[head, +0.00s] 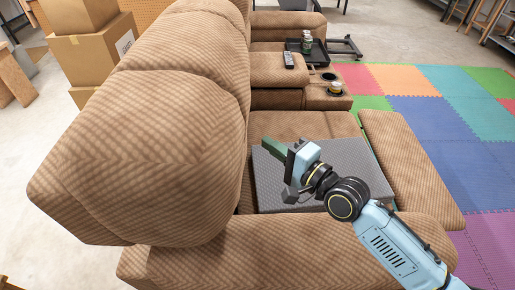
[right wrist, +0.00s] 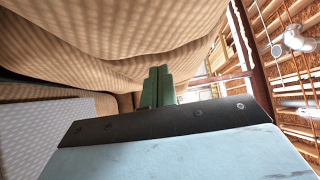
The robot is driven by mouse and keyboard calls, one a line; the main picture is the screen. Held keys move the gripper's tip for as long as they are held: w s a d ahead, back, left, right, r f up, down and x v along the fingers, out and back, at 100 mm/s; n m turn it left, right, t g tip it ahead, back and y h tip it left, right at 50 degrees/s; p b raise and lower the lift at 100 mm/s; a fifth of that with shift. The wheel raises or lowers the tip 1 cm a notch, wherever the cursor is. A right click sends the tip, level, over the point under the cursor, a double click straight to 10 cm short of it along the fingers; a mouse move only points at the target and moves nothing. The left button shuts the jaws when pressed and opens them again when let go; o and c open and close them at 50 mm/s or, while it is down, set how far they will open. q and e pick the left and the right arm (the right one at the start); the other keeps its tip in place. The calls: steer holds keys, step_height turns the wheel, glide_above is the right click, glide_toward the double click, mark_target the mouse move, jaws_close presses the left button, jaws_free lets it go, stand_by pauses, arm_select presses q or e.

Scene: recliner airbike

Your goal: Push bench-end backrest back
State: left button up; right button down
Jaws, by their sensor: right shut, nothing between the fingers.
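The tan recliner backrest at the near end (head: 150,140) fills the left and middle of the head view. Its cushion surface (right wrist: 110,40) also spans the top of the right wrist view. My right gripper (head: 268,148) is shut and empty, with its green fingers pointing left toward the front of the backrest. In the right wrist view its fingertips (right wrist: 158,75) lie together just under the cushion; I cannot tell whether they touch it. The near seat (head: 300,125) has a grey textured pad (head: 345,165) on it, below my gripper. My left gripper is not in view.
The near armrest (head: 300,250) runs below my right arm, and a raised footrest (head: 410,165) lies to the right. A console (head: 320,98) holds a cup (head: 335,89); a remote (head: 289,61) and black tray (head: 312,52) are farther back. Cardboard boxes (head: 90,55) stand behind the sofa.

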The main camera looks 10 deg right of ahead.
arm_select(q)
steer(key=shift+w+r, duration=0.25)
arm_select(e)
steer(key=shift+w+a, duration=0.2)
steer(key=shift+a, duration=1.5)
